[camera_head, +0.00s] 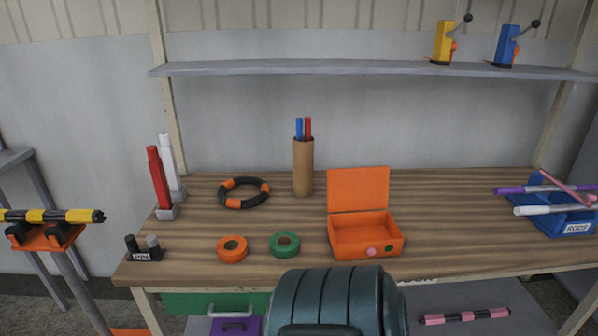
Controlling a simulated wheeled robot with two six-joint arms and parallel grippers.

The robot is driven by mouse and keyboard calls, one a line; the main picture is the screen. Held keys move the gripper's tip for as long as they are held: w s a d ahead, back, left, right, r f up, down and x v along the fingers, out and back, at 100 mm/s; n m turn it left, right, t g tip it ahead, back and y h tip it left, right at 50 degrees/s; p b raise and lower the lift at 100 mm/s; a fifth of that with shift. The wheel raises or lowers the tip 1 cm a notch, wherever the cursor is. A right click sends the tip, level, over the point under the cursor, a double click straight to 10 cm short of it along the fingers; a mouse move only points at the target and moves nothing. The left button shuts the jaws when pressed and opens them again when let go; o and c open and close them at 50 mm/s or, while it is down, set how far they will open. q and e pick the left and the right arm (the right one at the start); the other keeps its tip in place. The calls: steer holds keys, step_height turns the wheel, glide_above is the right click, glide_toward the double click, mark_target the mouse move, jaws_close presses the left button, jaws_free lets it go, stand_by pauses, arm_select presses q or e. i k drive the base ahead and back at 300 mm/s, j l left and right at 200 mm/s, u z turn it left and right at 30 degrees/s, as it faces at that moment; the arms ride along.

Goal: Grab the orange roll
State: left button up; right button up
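The orange roll (232,249) lies flat on the wooden workbench (430,215), near its front edge and left of the middle. It is a ring of tape with a dark centre. A green roll (285,244) of similar size lies just to its right, apart from it. Neither of my grippers shows in the head view, so I cannot see how far they are from the roll.
An open orange box (366,235) stands right of the rolls. A black and orange ring (244,193) and a cardboard tube with pens (303,167) are behind. Small dark cylinders (142,246) stand left. A blue rod holder (560,215) is far right.

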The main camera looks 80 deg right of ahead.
mark_target(238, 255)
steer(key=z, duration=2.15)
